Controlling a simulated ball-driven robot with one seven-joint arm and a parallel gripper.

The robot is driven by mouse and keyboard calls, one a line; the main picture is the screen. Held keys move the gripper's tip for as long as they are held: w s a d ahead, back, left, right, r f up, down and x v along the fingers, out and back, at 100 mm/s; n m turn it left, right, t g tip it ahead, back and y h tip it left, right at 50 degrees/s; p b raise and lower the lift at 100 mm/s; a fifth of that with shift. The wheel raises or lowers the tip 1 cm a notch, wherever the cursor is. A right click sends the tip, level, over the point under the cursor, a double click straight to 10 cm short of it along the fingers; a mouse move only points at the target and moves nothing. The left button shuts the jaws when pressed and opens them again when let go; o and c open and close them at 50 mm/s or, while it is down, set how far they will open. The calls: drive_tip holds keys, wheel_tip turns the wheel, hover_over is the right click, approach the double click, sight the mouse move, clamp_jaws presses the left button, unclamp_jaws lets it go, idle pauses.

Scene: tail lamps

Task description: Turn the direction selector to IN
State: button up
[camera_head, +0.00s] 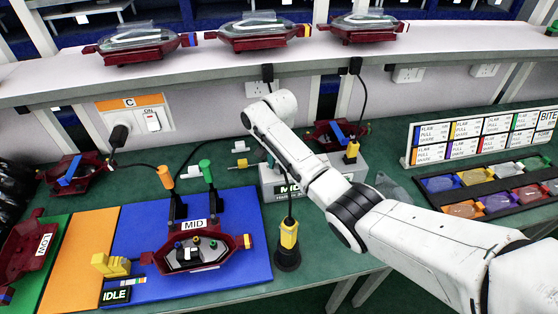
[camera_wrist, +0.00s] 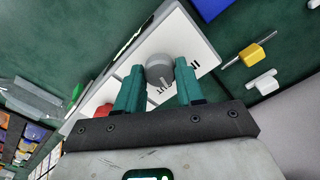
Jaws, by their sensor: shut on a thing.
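The direction selector is a round grey knob (camera_wrist: 159,66) on a pale panel (camera_wrist: 196,45) in the wrist view. A short pale mark shows on its lower side. Partly hidden lettering lies on the panel, one piece right of the knob and one below it that looks like OUT. My gripper (camera_wrist: 160,78) has its two teal fingers on either side of the knob, shut on it. In the head view the grey box (camera_head: 345,167) labelled MID stands on the green bench, and my arm hides the knob and most of the gripper.
A red button (camera_wrist: 103,110) sits on the panel beside the left finger. A yellow-handled tool (camera_wrist: 253,54) and a white piece lie nearby. In the head view a blue mat (camera_head: 140,225) with a red lamp is left, and a black parts tray (camera_head: 470,205) is right.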

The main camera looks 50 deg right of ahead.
sight(279, 166)
drive_tip(key=n+p, duration=0.1)
drive_tip(key=n, duration=0.3)
drive_tip(key=shift+n+p, duration=0.3)
drive_tip(key=n+p, duration=0.1)
drive_tip(key=n, duration=0.3)
drive_tip(key=shift+n, duration=0.3)
drive_tip(key=o, duration=1)
drive_tip(key=shift+o, duration=0.2)
drive_tip(key=shift+r, duration=0.1)
wheel_tip(279, 166, up, 11)
drive_tip(key=b, duration=0.1)
drive_tip(key=shift+f, duration=0.2)
